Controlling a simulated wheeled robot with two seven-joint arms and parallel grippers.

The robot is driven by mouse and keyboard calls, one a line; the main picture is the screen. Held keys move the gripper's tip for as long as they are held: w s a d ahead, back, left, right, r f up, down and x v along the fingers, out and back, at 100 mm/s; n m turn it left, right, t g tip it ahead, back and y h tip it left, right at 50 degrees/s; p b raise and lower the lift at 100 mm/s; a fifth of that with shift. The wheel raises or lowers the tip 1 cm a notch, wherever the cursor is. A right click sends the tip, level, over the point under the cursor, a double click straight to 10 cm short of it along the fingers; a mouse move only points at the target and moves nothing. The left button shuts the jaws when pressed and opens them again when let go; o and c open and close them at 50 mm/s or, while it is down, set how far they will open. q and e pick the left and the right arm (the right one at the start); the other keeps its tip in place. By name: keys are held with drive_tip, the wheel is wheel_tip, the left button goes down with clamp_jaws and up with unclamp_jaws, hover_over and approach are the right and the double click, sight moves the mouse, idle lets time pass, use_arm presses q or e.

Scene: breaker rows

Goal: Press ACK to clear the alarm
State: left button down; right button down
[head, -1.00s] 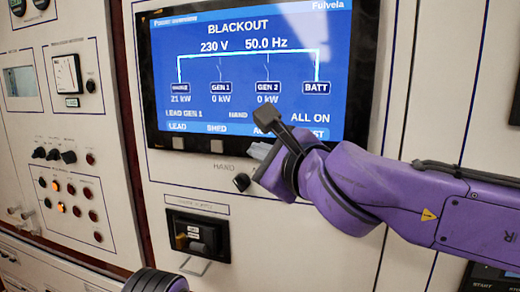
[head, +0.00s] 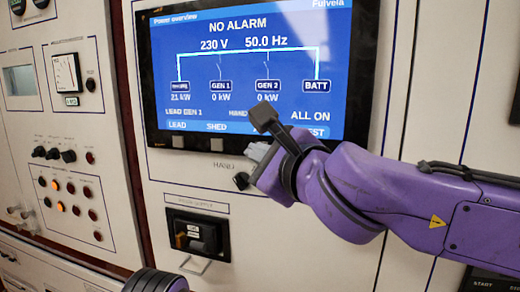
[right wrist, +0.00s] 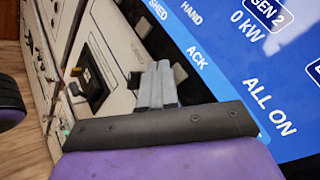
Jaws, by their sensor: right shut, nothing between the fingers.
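The panel screen (head: 250,80) is blue and reads "NO ALARM" above 230 V and 50.0 Hz. Its bottom row shows LEAD and SHED; the ACK label is hidden behind my right gripper in the head view. The ACK label (right wrist: 197,59) shows in the right wrist view. My right gripper (head: 258,152) is shut and empty, at the screen's lower bezel. Its fingers (right wrist: 160,68) point toward the bezel beside ACK. I cannot tell whether they touch the ACK button, which is hidden. My left gripper is not in view.
Two grey buttons (head: 217,145) show on the bezel left of my gripper. A dark power-supply switch (head: 197,235) is lower down. Knobs and lamps (head: 68,155) fill the left panel.

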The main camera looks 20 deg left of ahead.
drive_tip(key=s+b, duration=0.1)
drive_tip(key=s, duration=0.4)
drive_tip(key=shift+a, duration=0.1)
idle(0.7)
